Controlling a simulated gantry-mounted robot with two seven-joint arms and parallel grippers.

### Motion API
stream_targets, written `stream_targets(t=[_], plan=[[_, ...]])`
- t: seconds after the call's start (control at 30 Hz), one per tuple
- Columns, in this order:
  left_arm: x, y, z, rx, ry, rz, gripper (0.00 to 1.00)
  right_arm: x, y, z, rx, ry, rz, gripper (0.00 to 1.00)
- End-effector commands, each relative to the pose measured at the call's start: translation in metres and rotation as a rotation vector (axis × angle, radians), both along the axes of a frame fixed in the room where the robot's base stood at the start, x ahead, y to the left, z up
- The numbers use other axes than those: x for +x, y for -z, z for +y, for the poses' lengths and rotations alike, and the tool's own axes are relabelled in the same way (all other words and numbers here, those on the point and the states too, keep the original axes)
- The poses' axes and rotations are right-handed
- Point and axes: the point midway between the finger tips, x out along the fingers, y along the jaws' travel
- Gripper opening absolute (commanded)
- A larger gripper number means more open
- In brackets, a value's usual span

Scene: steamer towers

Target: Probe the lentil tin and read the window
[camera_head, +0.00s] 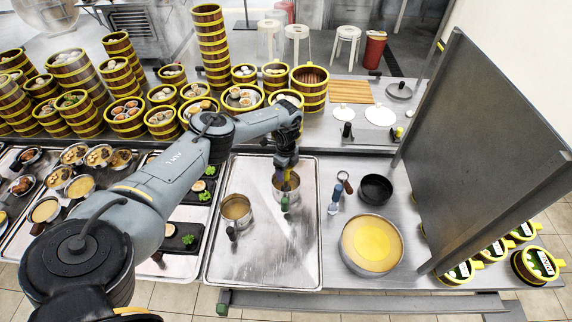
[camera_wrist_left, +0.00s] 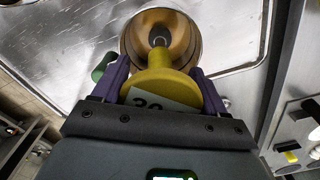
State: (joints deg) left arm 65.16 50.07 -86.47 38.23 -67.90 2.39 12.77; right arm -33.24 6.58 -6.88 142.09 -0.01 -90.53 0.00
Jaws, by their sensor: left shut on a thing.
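My left gripper (camera_head: 286,166) is above the right one of two small metal tins on the steel tray. In the left wrist view its purple fingers are shut on a yellow probe (camera_wrist_left: 160,84). The probe has a white window with dark digits, partly cut off, the first looking like 20 or 30. Its metal stem points down into the tin (camera_wrist_left: 144,25), which has an orange-brown inside. I cannot tell whether the tip touches the contents. This tin (camera_head: 291,196), with a green handle, is partly hidden in the head view. The other tin (camera_head: 237,208) holds brownish food.
The steel tray (camera_head: 265,262) is otherwise mostly clear. To its right are a blue-handled tool (camera_head: 335,203), a black pan (camera_head: 376,188) and a large yellow-filled round pan (camera_head: 372,245). A tall grey panel (camera_head: 490,130) stands at right. Steamer towers (camera_head: 211,50) line the back.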

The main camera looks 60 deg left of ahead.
Motion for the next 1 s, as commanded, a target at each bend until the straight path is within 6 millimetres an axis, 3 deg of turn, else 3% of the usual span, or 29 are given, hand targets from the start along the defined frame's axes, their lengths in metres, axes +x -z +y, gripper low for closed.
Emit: stream_targets(t=[1.0], plan=[[0.0,-0.082,0.0,0.0,0.0,0.0,0.23,0.0,-0.075,-0.001,-0.002,-0.001,0.0,0.43]])
